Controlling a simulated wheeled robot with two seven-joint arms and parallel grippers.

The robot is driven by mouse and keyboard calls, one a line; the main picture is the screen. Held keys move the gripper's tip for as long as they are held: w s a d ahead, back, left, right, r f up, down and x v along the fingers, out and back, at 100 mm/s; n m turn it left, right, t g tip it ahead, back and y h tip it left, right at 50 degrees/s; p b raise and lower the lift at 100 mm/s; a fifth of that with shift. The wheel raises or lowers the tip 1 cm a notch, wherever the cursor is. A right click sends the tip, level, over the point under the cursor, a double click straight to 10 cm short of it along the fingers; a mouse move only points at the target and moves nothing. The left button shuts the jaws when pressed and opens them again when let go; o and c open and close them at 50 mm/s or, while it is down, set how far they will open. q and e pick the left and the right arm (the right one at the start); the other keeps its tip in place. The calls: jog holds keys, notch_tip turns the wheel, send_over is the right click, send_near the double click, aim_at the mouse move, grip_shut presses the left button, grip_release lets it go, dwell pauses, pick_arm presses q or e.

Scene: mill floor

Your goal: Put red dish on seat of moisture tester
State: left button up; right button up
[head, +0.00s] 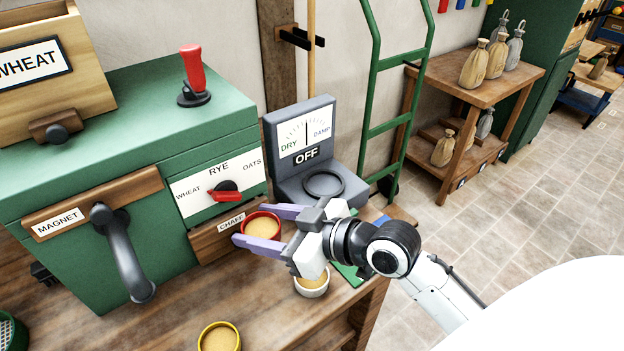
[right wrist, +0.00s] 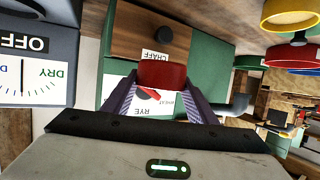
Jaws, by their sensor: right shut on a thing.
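The red dish (head: 262,227), filled with tan grain, is between the lilac fingers of my right gripper (head: 250,223), which is shut on it. It is in front of the chaff drawer, left of the moisture tester; its height above the bench is hard to judge. In the right wrist view the red dish (right wrist: 162,74) sits between the fingertips. The grey moisture tester (head: 301,112) has a DRY/DAMP dial and an OFF label. Its round ringed seat (head: 323,184) is empty. The tester also shows in the right wrist view (right wrist: 40,75). My left gripper is not in view.
A white dish of grain (head: 312,287) stands below my right gripper, and a yellow-rimmed dish (head: 219,339) at the front. The green machine (head: 120,95), with its selector knob (head: 226,191) and magnet handle (head: 120,250), stands left of the tester. A green ladder (head: 371,100) stands behind.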

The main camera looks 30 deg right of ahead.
jog(key=w+d+m+t+h+p, duration=0.1)
jog(key=w+d+m+t+h, duration=0.1)
jog(key=w+d+m+h, duration=0.55)
notch_tip(320, 180, up, 4)
jog(key=m+h+p, duration=0.1)
jog(key=m+h, duration=0.1)
jog(key=h, duration=0.2)
send_over(324, 186)
jog(key=shift+g, duration=0.4)
notch_tip(324, 186, down, 5)
jog(key=shift+w+d+f, duration=0.1)
jog(key=shift+f, duration=2.15)
jog(key=o, duration=1.2)
jog(key=v, duration=1.2)
jog(key=shift+r, duration=0.1)
